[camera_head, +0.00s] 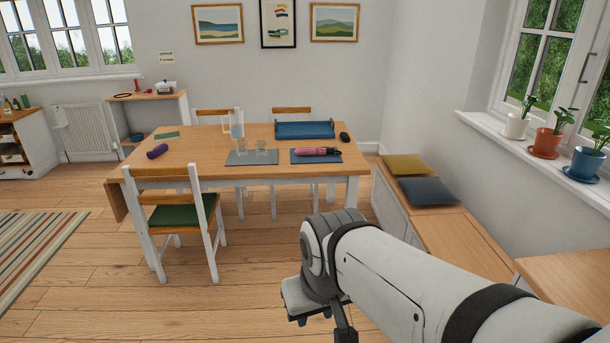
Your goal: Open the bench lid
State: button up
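The bench (397,213) stands along the right wall under the window, with white panelled sides. Its wooden lid (462,246) lies flat and looks closed. A seam parts this top from another wooden top section (572,280) nearer to me. A mustard cushion (407,166) and a grey-blue cushion (428,191) lie on the far end of the bench. My arm crosses the lower right of the view and hides part of the bench front.
A wooden table (190,150) with mats, a pitcher and glasses stands left of the bench. A chair (180,212) with a green seat is at its front. Potted plants (546,142) stand on the window sill above the bench. The floor (130,290) in front is clear.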

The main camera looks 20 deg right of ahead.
aim_at(452, 239)
jog(key=z, duration=0.6)
jog(key=i, duration=1.15)
jog(key=z, duration=1.3)
jog(key=i, duration=0.65)
jog(key=z, duration=0.25)
jog(key=k, duration=0.65)
jog(key=z, duration=0.3)
jog(key=i, duration=0.65)
jog(key=u, duration=0.15)
